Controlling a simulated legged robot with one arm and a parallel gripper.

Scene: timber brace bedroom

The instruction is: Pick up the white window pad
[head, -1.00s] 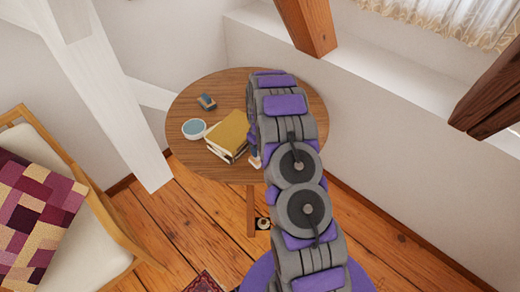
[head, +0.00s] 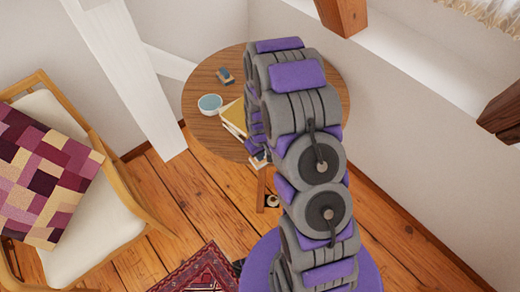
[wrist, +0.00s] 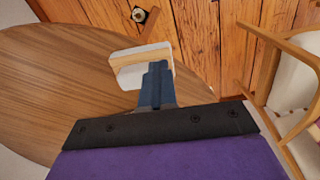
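The white window pad (wrist: 130,76), a small white block with a wood-coloured band, is at the tip of my gripper (wrist: 155,82) in the wrist view. The narrow dark-blue fingers cover part of its right side and appear shut on it. The pad overlaps the rim of the round wooden table (wrist: 60,90); whether it touches the tabletop I cannot tell. In the head view the pad (head: 260,160) shows small at the table's near edge, beside my arm, which hides most of the gripper.
On the table stand a light-blue bowl (head: 210,104), yellow-covered books (head: 234,115) and a small blue item (head: 225,76). A white timber brace (head: 130,75) rises at left, near a cushioned chair (head: 100,235). The wall is close on the right.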

